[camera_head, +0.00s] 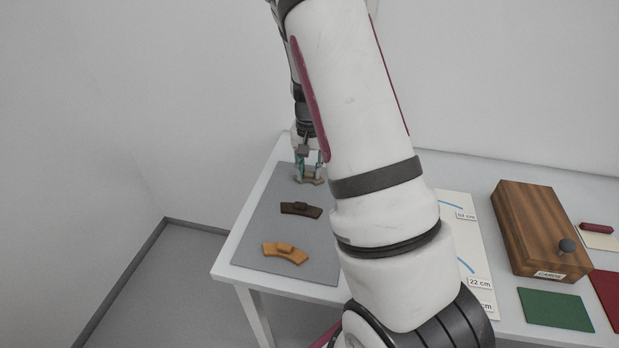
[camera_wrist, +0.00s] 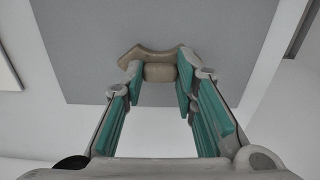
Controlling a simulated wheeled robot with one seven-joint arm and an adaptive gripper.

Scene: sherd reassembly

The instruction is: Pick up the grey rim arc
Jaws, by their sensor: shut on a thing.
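The grey rim arc (camera_head: 311,182), a curved grey-tan sherd with a raised block on it, is at the far end of the grey mat (camera_head: 255,225). It also shows in the wrist view (camera_wrist: 152,55). My gripper (camera_head: 309,171) is above it, with the teal-padded fingers pointing down. In the wrist view my gripper (camera_wrist: 160,74) has its fingertips on both sides of the arc's block, shut on it. I cannot tell whether the arc touches the mat or is slightly raised.
A dark brown arc (camera_head: 300,210) and an orange-tan arc (camera_head: 285,253) lie nearer on the mat. Right of my arm are a white size chart (camera_head: 462,235), a wooden box (camera_head: 540,228) with a knob, and a green mat (camera_head: 555,309).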

